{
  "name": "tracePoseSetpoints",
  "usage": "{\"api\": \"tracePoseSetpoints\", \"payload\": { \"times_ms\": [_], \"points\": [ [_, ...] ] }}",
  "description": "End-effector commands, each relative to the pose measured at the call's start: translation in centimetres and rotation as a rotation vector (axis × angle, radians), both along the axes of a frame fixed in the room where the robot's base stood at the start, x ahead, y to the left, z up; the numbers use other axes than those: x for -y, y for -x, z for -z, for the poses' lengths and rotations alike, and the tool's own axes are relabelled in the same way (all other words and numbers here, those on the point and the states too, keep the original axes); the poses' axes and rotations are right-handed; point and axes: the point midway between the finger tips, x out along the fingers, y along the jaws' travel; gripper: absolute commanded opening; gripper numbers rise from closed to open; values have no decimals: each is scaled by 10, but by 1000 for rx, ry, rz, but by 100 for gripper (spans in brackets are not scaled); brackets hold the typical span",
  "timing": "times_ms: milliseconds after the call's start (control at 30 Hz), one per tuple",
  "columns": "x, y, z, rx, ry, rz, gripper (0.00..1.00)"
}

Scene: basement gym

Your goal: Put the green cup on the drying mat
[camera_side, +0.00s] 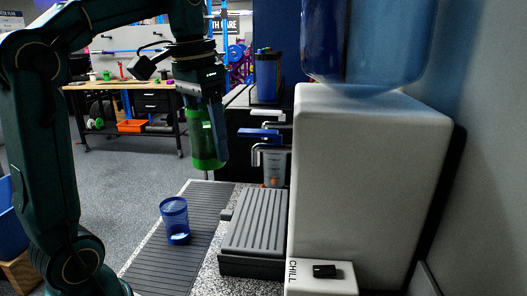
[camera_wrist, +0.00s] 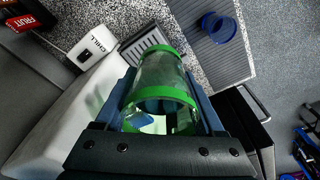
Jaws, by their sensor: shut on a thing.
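The green cup (camera_side: 207,150) is held in my gripper (camera_side: 206,112), high above the counter in the side view. In the wrist view the green-rimmed, see-through cup (camera_wrist: 165,53) sits between the two fingers of my gripper (camera_wrist: 160,100), which is shut on it. The drying mat (camera_side: 160,266) is a dark grey ribbed strip along the left of the counter. It also shows at the top in the wrist view (camera_wrist: 232,63). The cup is well clear of the mat, above its far end in the side view.
A blue cup (camera_side: 175,224) stands on the mat; it also shows in the wrist view (camera_wrist: 219,27). A white water dispenser (camera_side: 365,185) with taps and a ribbed drip tray (camera_side: 256,222) stands to the right. A clear cup (camera_side: 274,168) is under the taps.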

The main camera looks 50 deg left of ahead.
Motion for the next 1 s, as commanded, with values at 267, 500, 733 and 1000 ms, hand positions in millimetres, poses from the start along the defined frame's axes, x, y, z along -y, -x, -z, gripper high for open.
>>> {"api": "tracePoseSetpoints", "payload": {
  "times_ms": [267,500,733,1000],
  "points": [
    [-120,-34,75,-13,3,-591,0],
    [-190,-31,138,-8,1,-941,0],
    [-214,-24,169,-3,-1,-1069,0],
    [-215,-24,204,-1,-2,-1076,0]
  ]
}}
